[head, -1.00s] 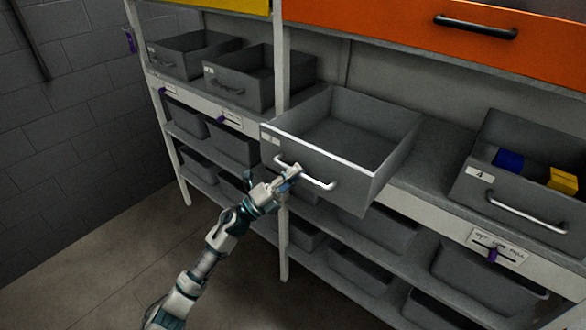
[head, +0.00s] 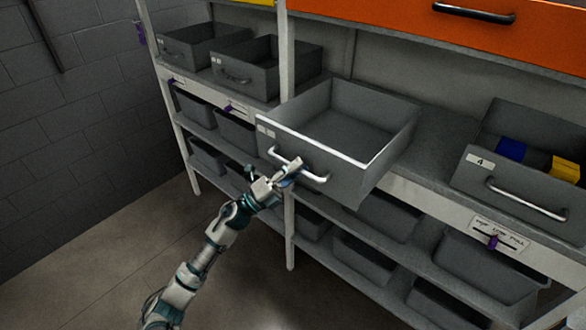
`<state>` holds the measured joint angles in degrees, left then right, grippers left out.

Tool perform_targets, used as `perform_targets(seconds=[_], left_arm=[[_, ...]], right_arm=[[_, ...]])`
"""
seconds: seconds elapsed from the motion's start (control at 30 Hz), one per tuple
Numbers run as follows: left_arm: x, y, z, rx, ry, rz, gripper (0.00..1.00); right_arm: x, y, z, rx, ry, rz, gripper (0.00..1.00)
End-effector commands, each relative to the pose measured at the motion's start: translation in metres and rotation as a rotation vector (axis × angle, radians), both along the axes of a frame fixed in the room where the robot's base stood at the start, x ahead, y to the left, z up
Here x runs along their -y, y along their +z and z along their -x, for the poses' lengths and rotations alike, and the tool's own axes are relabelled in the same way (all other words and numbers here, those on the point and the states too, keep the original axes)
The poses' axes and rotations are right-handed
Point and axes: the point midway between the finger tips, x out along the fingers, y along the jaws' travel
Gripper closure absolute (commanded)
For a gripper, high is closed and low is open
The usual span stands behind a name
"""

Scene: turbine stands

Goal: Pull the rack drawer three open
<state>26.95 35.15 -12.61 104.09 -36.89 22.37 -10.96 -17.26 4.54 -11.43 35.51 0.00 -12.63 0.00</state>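The grey drawer (head: 335,165) in the middle of the rack sticks out past the shelf edge and is empty. Its front carries a small label that I cannot read and a light bar handle (head: 312,175). My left gripper (head: 291,170) is at the left part of this handle, with its fingers over or beside the bar. I cannot tell whether the fingers are closed around it. My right gripper is not in view.
To the right, a drawer marked 4 (head: 480,188) holds a blue block (head: 510,150) and a yellow block (head: 566,168). Two grey drawers stand at the back left, one of them here (head: 262,75). Several bins fill the lower shelves. Floor (head: 90,265) is clear at the left.

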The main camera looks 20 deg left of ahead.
Motion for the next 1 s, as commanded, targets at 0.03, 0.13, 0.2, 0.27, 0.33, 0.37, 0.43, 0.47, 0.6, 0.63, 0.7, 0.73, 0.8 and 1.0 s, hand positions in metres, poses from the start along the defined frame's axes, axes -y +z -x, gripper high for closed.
perform_targets(seconds=[0.03,0.13,0.2,0.27,0.33,0.37,0.43,0.47,0.6,0.63,0.7,0.73,0.8,1.0], left_arm=[[-0.004,-0.001,0.0,-0.002,0.002,0.002,0.73],[-0.011,-0.006,0.002,-0.004,0.005,0.005,0.73],[-0.018,-0.012,0.009,-0.005,0.004,0.005,0.73],[-0.026,-0.018,0.016,-0.007,0.005,0.005,0.73],[-0.035,-0.027,0.026,-0.006,0.004,0.004,0.73],[-0.039,-0.031,0.031,-0.006,0.004,0.004,0.73],[-0.046,-0.039,0.041,-0.006,0.002,0.002,0.73],[-0.048,-0.042,0.045,-0.005,0.002,0.0,0.73],[-0.059,-0.054,0.06,-0.004,0.0,-0.002,0.73],[-0.06,-0.055,0.062,-0.003,0.0,-0.003,0.73],[-0.062,-0.058,0.066,-0.001,-0.001,-0.006,0.73],[-0.063,-0.059,0.068,-0.001,-0.002,-0.006,0.73],[-0.064,-0.06,0.07,0.0,-0.002,-0.007,0.73],[-0.07,-0.062,0.07,0.0,-0.002,-0.003,0.73]], right_arm=[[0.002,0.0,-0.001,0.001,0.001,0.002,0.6],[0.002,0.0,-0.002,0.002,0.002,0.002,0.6],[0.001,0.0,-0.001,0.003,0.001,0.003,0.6],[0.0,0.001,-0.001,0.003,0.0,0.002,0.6],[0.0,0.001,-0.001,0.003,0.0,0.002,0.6],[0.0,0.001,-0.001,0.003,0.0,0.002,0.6],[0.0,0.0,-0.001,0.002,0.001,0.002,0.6],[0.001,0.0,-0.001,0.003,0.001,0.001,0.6],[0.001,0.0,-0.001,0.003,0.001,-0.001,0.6],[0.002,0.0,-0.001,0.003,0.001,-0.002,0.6],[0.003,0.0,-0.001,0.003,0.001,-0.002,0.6],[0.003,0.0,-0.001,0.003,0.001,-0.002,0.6],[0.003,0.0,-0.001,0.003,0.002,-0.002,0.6],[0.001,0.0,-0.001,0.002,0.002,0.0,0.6]])
